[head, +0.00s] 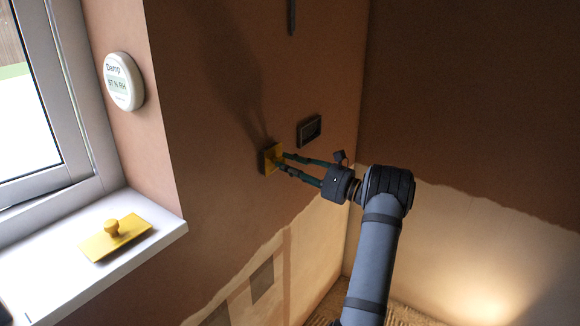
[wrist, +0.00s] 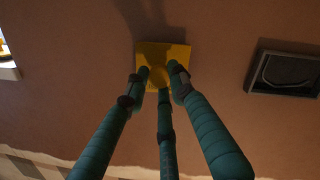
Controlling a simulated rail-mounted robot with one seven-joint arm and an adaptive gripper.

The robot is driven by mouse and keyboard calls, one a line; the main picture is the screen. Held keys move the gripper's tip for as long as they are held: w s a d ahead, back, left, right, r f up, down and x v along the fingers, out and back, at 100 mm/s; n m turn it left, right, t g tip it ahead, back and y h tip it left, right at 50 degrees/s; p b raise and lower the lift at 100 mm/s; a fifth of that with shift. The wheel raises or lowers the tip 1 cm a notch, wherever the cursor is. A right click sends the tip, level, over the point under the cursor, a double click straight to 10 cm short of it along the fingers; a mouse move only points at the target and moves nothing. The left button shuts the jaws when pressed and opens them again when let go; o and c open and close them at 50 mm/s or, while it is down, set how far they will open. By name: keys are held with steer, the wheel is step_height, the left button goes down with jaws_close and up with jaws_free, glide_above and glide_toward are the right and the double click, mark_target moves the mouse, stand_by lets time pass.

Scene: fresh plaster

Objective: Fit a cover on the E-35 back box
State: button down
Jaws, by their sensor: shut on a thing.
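A square yellow cover (head: 266,160) is in my gripper (head: 281,162), close to the brown plaster wall. I cannot tell whether it touches the wall, and what lies behind it is hidden. In the wrist view the cover (wrist: 178,51) is ahead, and the green fingers of my gripper (wrist: 160,80) are shut on its middle. A dark rectangular back box (head: 309,130) is set in the wall to the right of the cover, apart from it; it also shows in the wrist view (wrist: 252,75). No label is readable on it. A wider yellow cover with a knob (head: 101,245) lies on the windowsill.
The white windowsill (head: 155,240) juts out at the lower left beside the window. A round damp meter (head: 123,82) hangs on the reveal. A dark strip (head: 291,15) is on the wall above. A room corner lies right of the box.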

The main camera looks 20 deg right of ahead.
steer(key=c, duration=1.4)
jaws_free()
steer(key=shift+s+a+r+b+v, duration=0.1)
steer(key=shift+b+v, duration=0.55)
steer(key=shift+v, duration=0.5)
steer(key=shift+s+a+r+b+v, duration=0.15)
steer(key=shift+b+v, duration=0.55)
steer(key=shift+v, duration=0.45)
steer(key=shift+w+r+b+v, duration=0.1)
steer(key=shift+b+v, duration=0.55)
steer(key=shift+v, duration=0.5)
steer(key=shift+w+d+f+p+x, duration=0.1)
steer(key=shift+p+x, duration=0.55)
steer(key=shift+x, duration=0.5)
steer(key=shift+w+d+f+p+x, duration=0.15)
steer(key=shift+p+x, duration=0.55)
steer(key=shift+x, duration=0.45)
steer(key=shift+s+f+p+x, duration=0.1)
steer(key=shift+p+x, duration=0.55)
steer(key=shift+x, duration=0.5)
